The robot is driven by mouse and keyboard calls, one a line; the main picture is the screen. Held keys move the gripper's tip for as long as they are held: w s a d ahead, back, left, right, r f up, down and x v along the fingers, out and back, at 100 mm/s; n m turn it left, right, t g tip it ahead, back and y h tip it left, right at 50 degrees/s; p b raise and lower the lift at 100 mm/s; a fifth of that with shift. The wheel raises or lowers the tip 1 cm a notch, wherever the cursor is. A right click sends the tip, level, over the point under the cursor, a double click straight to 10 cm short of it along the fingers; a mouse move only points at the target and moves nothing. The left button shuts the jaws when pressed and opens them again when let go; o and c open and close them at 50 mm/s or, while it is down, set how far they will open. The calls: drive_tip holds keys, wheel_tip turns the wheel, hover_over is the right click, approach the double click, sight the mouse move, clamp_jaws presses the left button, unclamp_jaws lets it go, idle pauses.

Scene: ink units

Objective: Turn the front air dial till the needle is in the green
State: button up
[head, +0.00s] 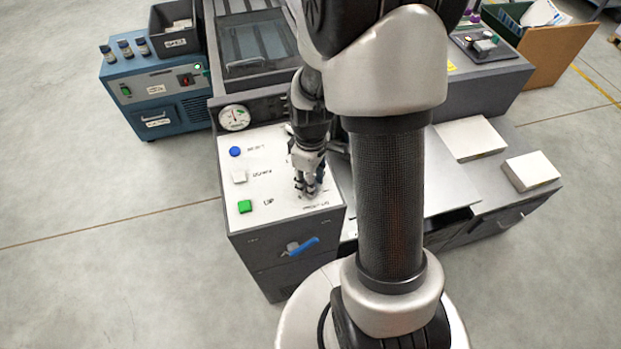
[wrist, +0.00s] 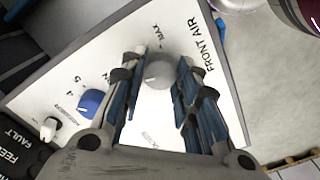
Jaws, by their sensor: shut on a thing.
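The front air dial (wrist: 158,72) is a round grey knob on the white panel, beside the printed words FRONT AIR and a MAX mark. My gripper (wrist: 161,66) points down at the panel and is shut on the dial, one finger on each side. In the head view my gripper (head: 309,190) is at the panel's right front part and hides the dial. A round white gauge (head: 234,118) stands at the back left of the panel. It has a coloured scale, but the needle's exact place is too small to read.
A blue knob (wrist: 92,102) and a small white knob (wrist: 48,130) sit near the dial. Blue (head: 235,151), white (head: 239,176) and green (head: 245,206) buttons line the panel's left side. A blue handle (head: 302,246) sticks out below the front edge.

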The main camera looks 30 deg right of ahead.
drive_tip(key=c, duration=0.3)
drive_tip(key=shift+m, duration=0.3)
drive_tip(key=m+p, duration=0.1)
drive_tip(key=m, duration=0.3)
drive_tip(key=shift+m+p, duration=0.35)
drive_tip(key=shift+m, duration=1.65)
drive_tip(key=o, duration=1.1)
drive_tip(key=shift+c, duration=0.2)
